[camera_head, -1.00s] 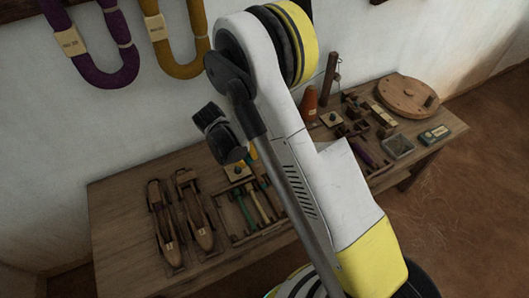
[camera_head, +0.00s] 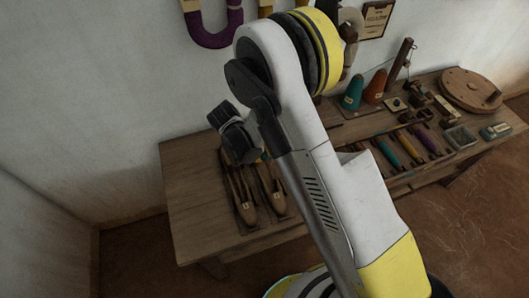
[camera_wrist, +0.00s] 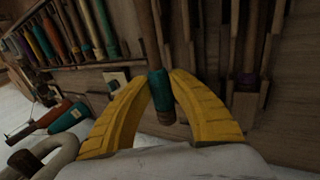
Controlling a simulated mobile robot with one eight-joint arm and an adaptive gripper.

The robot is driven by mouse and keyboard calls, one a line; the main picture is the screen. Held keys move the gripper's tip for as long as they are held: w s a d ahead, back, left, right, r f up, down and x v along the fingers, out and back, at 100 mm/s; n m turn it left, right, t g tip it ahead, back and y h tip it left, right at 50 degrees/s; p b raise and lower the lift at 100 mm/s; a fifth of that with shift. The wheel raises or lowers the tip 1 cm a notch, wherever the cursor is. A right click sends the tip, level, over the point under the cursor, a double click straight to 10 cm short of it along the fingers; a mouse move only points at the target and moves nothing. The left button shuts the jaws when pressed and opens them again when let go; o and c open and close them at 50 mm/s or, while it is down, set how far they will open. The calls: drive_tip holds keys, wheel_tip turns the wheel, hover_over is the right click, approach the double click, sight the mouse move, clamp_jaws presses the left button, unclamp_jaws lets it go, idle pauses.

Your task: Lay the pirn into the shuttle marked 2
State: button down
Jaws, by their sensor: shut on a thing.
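My gripper (camera_wrist: 165,88) is shut on a pirn (camera_wrist: 158,84) with a teal band, its pale wooden shaft pointing up in the wrist view. Two long wooden shuttles lie side by side at the left of the table in the head view, a left shuttle (camera_head: 243,207) and a right shuttle (camera_head: 278,203). Each bears a small tag, too small to read.
A rack with several coloured pirns (camera_head: 407,146) sits on the wooden table (camera_head: 190,225) right of the shuttles. Behind it stand a teal cone (camera_head: 352,92) and an orange cone (camera_head: 375,86). A round wooden disc (camera_head: 470,90) lies at the far right. The table's left end is bare.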

drive_tip(key=shift+a+f+b, duration=0.1)
drive_tip(key=shift+f+b, duration=1.9)
drive_tip(key=shift+f, duration=1.25)
drive_tip(key=c, duration=1.2)
unclamp_jaws()
drive_tip(key=shift+r, duration=0.15)
drive_tip(key=shift+r+p, duration=2.15)
drive_tip(key=shift+r, duration=1.8)
